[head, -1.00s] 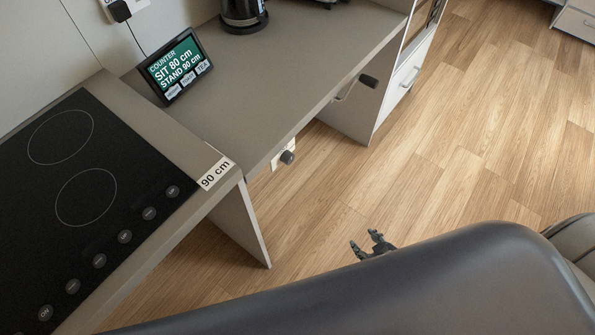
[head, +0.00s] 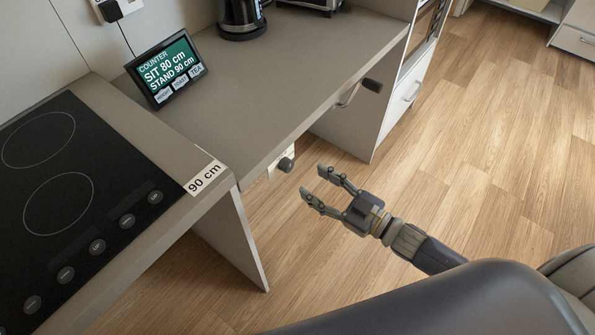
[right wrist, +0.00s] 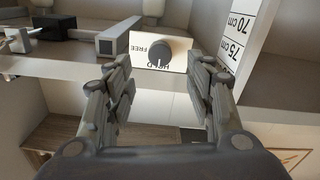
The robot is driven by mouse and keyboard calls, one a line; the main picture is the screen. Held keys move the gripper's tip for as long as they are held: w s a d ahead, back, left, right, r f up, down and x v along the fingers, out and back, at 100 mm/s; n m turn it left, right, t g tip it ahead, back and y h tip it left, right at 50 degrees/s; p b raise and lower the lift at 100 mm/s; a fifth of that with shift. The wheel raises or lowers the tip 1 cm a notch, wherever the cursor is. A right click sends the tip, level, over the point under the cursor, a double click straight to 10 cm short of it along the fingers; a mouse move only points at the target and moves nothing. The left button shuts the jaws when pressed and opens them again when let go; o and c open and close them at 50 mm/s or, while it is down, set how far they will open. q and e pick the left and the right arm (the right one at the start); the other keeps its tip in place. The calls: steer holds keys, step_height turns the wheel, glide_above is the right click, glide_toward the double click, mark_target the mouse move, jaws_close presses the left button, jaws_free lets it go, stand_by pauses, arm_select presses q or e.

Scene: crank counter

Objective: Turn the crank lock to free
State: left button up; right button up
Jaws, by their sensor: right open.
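The crank lock is a dark round knob (head: 286,164) on a pale plate under the counter's front edge. In the right wrist view the knob (right wrist: 148,51) sits on a white plate (right wrist: 178,54) marked FREE at its left and HOLD below. A light mark on the knob points down, towards HOLD. My right gripper (head: 315,182) is open and empty, a little right of and below the knob, apart from it. In the right wrist view its fingers (right wrist: 160,85) stand either side, with the knob ahead between and above them. My left gripper is out of view.
The crank with its dark handle (head: 372,85) sticks out from the counter edge, right of the knob. A hob (head: 70,190) lies at left. Open floor (head: 470,170) spreads at right.

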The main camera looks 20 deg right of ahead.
mark_target(290, 168)
steer(key=x, duration=0.6)
steer(key=shift+w+a, duration=0.2)
steer(key=shift+w, duration=0.05)
steer(key=c, duration=1.1)
